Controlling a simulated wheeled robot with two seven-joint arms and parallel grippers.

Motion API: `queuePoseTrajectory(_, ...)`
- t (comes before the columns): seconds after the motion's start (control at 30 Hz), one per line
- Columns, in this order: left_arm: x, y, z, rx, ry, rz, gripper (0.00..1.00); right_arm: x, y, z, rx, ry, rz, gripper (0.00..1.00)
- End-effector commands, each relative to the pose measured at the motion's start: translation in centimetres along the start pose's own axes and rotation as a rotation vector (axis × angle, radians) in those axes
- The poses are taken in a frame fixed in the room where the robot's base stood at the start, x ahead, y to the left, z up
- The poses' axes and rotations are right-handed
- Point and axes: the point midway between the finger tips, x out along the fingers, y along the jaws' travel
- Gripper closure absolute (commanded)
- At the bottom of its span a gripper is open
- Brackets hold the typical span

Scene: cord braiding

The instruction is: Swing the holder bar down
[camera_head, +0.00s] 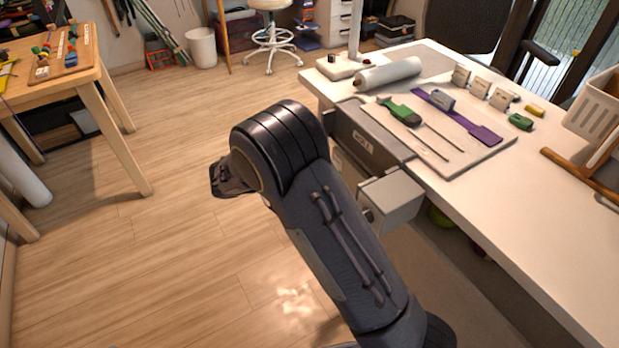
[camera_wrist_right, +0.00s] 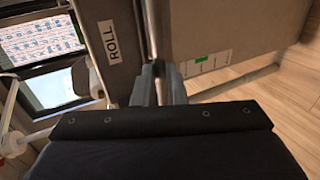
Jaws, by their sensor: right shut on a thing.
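In the head view a grey bar with a small white label (camera_head: 362,140) runs along the table's near-left edge, and a grey block (camera_head: 392,200) sits at its near end. In the right wrist view a dark grey panel labelled ROLL (camera_wrist_right: 112,75) stands left of the fingers, with a lighter grey panel (camera_wrist_right: 225,35) to the right. My right gripper (camera_wrist_right: 157,75) is shut at the narrow gap between them, on what seems to be the holder bar; the exact contact is hidden. My right arm crosses the middle of the head view, and its fingertips do not show clearly there. My left gripper is out of view.
The white table (camera_head: 480,215) carries a board (camera_head: 440,140) with a green-handled tool (camera_head: 400,111), a purple strip (camera_head: 470,125) and a white roll (camera_head: 388,73). A wooden table (camera_head: 95,90) stands far left. The wood floor (camera_head: 150,260) left of my arm is clear.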

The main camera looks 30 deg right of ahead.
Motion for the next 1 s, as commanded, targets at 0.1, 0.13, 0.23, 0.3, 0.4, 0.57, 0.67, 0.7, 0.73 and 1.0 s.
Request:
queuePoseTrajectory(0.1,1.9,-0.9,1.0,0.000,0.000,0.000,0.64,0.3,-1.7,0.0,-0.003,0.002,0.117,1.00)
queuePoseTrajectory(0.13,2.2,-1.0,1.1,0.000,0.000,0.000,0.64,0.3,-1.9,0.0,-0.004,0.003,0.146,1.00)
queuePoseTrajectory(0.23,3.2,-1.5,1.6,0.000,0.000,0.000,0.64,0.5,-2.5,0.0,-0.002,0.002,0.236,1.00)
queuePoseTrajectory(0.3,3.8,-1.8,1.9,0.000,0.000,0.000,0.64,0.6,-2.9,0.0,-0.002,0.002,0.297,1.00)
queuePoseTrajectory(0.4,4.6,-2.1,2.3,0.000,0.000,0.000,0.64,0.8,-3.4,0.0,-0.003,0.001,0.376,1.00)
queuePoseTrajectory(0.57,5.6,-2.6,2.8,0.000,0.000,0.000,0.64,1.1,-4.0,0.0,-0.003,0.001,0.480,1.00)
queuePoseTrajectory(0.67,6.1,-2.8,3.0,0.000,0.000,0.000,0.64,1.2,-4.1,0.0,-0.002,-0.001,0.530,1.00)
queuePoseTrajectory(0.7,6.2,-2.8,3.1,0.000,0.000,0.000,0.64,1.3,-4.2,0.0,-0.003,-0.001,0.546,1.00)
queuePoseTrajectory(0.73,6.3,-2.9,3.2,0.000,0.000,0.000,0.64,1.3,-4.3,0.0,-0.002,-0.001,0.557,1.00)
queuePoseTrajectory(1.0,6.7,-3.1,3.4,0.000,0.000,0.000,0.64,1.5,-4.4,0.0,-0.001,-0.001,0.613,1.00)
